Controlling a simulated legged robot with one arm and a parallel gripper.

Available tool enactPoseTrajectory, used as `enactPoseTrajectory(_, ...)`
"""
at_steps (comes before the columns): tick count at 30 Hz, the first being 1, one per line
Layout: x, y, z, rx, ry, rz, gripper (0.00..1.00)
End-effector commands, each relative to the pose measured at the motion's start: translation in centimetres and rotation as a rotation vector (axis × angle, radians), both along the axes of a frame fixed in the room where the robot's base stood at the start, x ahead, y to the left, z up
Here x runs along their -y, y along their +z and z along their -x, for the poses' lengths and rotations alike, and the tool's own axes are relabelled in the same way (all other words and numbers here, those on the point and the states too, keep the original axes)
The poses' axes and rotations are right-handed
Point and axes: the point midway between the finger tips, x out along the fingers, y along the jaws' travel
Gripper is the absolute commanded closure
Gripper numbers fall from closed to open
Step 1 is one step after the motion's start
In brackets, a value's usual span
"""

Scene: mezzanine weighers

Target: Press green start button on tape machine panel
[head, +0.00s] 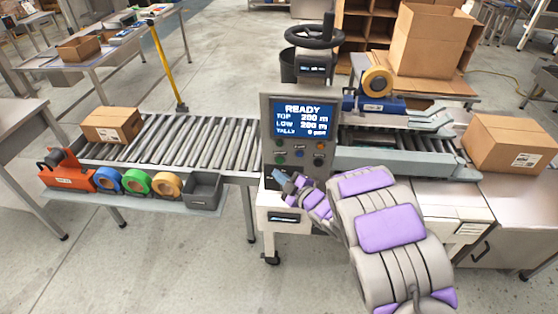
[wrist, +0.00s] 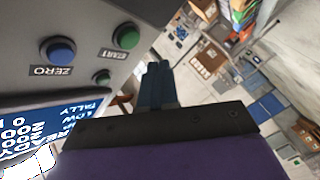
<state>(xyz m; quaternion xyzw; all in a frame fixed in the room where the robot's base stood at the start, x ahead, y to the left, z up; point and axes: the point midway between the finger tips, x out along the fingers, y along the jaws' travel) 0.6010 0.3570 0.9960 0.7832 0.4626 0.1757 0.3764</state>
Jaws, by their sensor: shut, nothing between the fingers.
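The tape machine panel (head: 292,168) is an upright grey box with a blue screen (head: 303,119) reading READY. In the wrist view, the large green START button (wrist: 127,38) is on the grey panel face (wrist: 85,20), beside a blue ZERO button (wrist: 57,51). The panel's buttons are tiny in the head view. My gripper (head: 282,177) is low in front of the panel. Its blue fingers (wrist: 157,72) are shut and empty, off to the right of START in the wrist view, apart from it.
A roller conveyor (head: 190,140) with a cardboard box (head: 112,125) runs left of the panel. Tape rolls (head: 137,181) and a grey bin (head: 205,190) sit on its front shelf. A tape head (head: 377,84) and another box (head: 512,144) are right. A handwheel (head: 315,37) stands behind.

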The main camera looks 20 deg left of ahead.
Motion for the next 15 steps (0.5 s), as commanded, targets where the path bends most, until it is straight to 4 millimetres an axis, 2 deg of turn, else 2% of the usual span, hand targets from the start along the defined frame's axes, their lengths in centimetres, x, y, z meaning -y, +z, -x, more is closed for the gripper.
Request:
enactPoseTrajectory(6, -0.4, 0.1, -1.8, 0.0, -0.001, -0.002, 1.0)
enactPoseTrajectory(15, -0.6, 0.0, -2.4, 0.0, -0.001, -0.001, 1.0)
